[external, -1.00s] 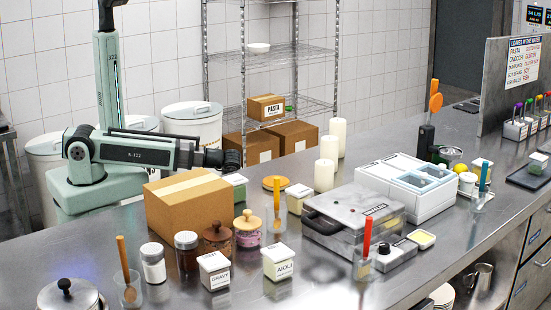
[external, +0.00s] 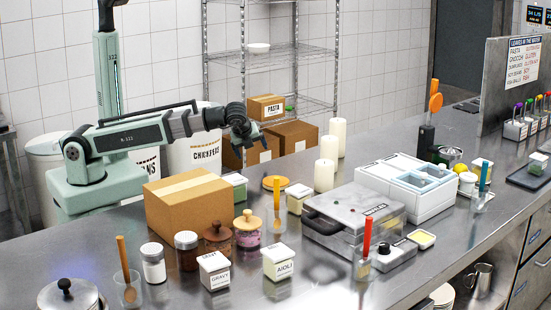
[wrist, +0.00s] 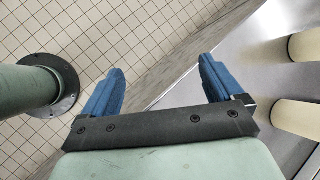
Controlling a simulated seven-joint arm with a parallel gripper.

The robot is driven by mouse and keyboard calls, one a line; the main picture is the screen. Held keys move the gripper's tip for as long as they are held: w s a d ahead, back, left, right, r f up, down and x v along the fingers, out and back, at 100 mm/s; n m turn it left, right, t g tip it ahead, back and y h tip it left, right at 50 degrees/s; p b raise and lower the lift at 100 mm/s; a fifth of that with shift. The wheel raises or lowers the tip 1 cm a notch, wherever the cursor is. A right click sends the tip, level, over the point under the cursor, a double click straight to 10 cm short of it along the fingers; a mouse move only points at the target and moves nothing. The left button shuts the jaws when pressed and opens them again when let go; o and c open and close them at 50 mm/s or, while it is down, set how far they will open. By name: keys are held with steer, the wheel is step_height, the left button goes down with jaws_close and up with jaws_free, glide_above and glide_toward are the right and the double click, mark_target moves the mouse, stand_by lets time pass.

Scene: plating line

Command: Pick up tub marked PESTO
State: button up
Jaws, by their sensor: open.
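No tub with a readable PESTO marking shows in either view. In the external view, one tub with green contents (external: 236,188) stands partly hidden behind the cardboard box, its label not visible. Another white-lidded tub (external: 297,201) stands right of the orange disc, its label too small to read. Two front tubs read GRAVY (external: 214,272) and AIOLI (external: 279,264). My gripper (external: 250,141) is raised above the counter's back edge, beyond the tubs and touching none of them. In the wrist view my gripper (wrist: 160,72) is open with nothing between its blue fingers.
A cardboard box (external: 190,210) stands on the counter nearest my arm. Cream cylinders (external: 328,147) stand right of my gripper; two also show in the wrist view (wrist: 303,45). Jars, a press (external: 345,220) and a white unit (external: 405,195) crowd the counter.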

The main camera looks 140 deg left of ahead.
steer(key=w+d+r+m+t, duration=0.1)
steer(key=w+d+r+m, duration=0.2)
steer(key=w+d, duration=0.35)
steer(key=w+d+r+m+t, duration=0.1)
steer(key=w+d+r+m, duration=0.25)
steer(key=w+d, duration=0.3)
steer(key=m+t+h, duration=0.2)
steer(key=m, duration=0.5)
glide_toward(234, 178)
steer(key=x, duration=0.6)
steer(key=shift+d+f, duration=0.15)
steer(key=shift+x, duration=3.25)
steer(key=shift+w, duration=0.1)
steer(key=shift+c, duration=0.2)
steer(key=c, duration=1.1)
steer(key=shift+c, duration=0.2)
